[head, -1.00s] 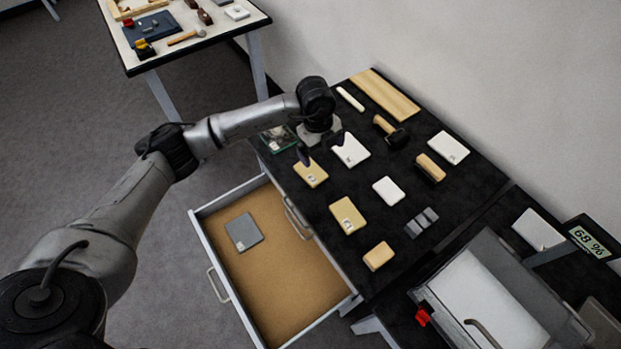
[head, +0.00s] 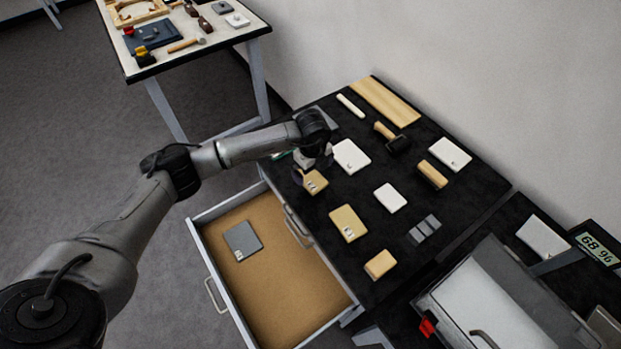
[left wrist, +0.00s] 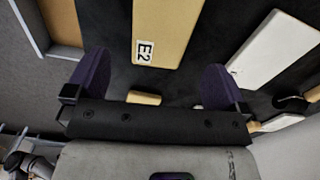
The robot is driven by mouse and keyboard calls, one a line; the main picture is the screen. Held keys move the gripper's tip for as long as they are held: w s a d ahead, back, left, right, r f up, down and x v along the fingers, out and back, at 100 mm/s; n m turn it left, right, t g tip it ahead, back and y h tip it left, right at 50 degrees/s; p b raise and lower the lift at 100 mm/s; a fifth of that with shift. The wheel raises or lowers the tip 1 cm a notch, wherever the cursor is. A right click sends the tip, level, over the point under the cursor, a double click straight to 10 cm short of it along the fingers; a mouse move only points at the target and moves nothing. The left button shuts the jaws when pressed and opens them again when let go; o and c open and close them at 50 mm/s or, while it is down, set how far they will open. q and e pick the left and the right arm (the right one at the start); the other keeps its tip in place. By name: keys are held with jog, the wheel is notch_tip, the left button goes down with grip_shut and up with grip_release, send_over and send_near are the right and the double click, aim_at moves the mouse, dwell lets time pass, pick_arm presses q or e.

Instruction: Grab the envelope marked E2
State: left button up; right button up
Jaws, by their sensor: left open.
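The envelope marked E2 (left wrist: 170,25) is tan. Its label reads E2 in the left wrist view, and it lies flat on the black tabletop, running out of the top of the picture. In the head view it appears to be the tan envelope (head: 316,184) at the table's drawer-side edge, partly covered by my gripper. My left gripper (left wrist: 155,78) is open, with its two dark purple fingers apart. The E2 label lies between them in the picture, and nothing is gripped. Whether the fingers touch the envelope cannot be told. My right gripper is not in view.
A white envelope (head: 351,156) lies close on the wall side. Another tan envelope (head: 348,223), a white card (head: 390,197), a mallet (head: 398,144) and blocks lie around. The open drawer (head: 285,275) below holds a grey envelope (head: 242,240).

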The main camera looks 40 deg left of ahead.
aim_at(313, 179)
pick_arm(q)
jog(key=shift+f, duration=2.35)
jog(key=shift+c, duration=0.5)
jog(key=c, duration=0.9)
